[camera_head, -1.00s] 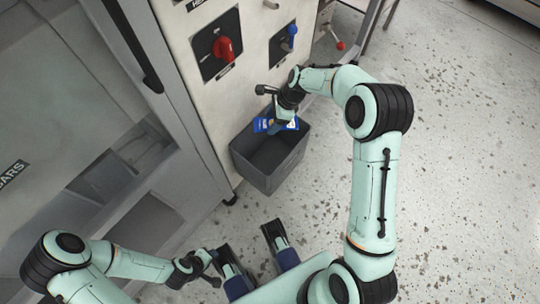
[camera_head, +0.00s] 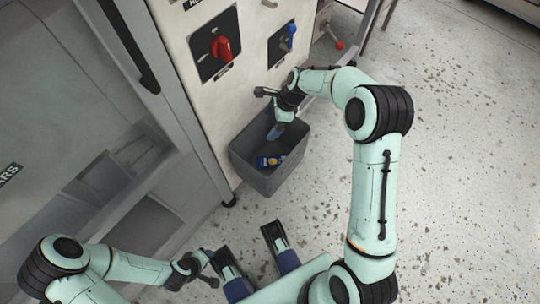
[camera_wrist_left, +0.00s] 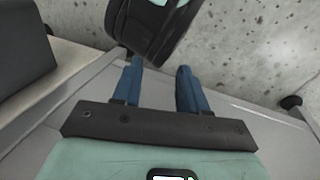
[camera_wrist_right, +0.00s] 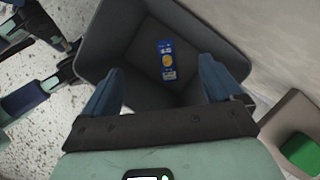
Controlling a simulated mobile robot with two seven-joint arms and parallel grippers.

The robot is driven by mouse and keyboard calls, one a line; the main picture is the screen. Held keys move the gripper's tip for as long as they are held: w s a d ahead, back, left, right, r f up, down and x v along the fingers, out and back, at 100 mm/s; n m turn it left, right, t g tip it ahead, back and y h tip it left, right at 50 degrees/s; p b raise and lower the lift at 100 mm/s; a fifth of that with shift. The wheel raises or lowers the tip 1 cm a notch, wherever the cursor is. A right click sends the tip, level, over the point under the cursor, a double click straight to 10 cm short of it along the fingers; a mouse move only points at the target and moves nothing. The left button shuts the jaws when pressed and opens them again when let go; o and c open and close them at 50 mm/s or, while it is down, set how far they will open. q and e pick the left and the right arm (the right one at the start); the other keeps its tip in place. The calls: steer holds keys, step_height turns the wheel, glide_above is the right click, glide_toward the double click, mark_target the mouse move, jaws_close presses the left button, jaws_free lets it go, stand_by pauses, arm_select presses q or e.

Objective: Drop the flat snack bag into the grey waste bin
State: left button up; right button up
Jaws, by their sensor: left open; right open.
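The flat snack bag (camera_head: 268,162) is blue with a yellow patch and lies inside the grey waste bin (camera_head: 262,182). In the right wrist view the bag (camera_wrist_right: 167,60) lies on the floor of the bin (camera_wrist_right: 105,30), apart from my fingers. My right gripper (camera_head: 277,131) is over the bin's mouth, open and empty; its two blue fingers (camera_wrist_right: 158,85) show spread in the right wrist view. My left gripper (camera_head: 212,270) is low at the left near my base, away from the bin. It is open and empty in the left wrist view (camera_wrist_left: 160,75).
The bin stands on the speckled floor (camera_head: 450,190) against a machine panel with a red switch (camera_head: 222,48) and a blue-knobbed lever (camera_head: 291,31). A grey cabinet (camera_head: 60,90) fills the left. The floor at the right is clear.

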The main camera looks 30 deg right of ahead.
arm_select(q)
steer(key=s+d+r+g+p, duration=0.1)
steer(key=s+d+r+p, duration=0.1)
steer(key=s+r+p, duration=0.1)
steer(key=shift+s+d+r+g+h, duration=0.15)
steer(key=shift+s+r+g+h, duration=0.25)
steer(key=shift+s, duration=0.55)
arm_select(e)
steer(key=v, duration=1.3)
steer(key=shift+r, duration=0.15)
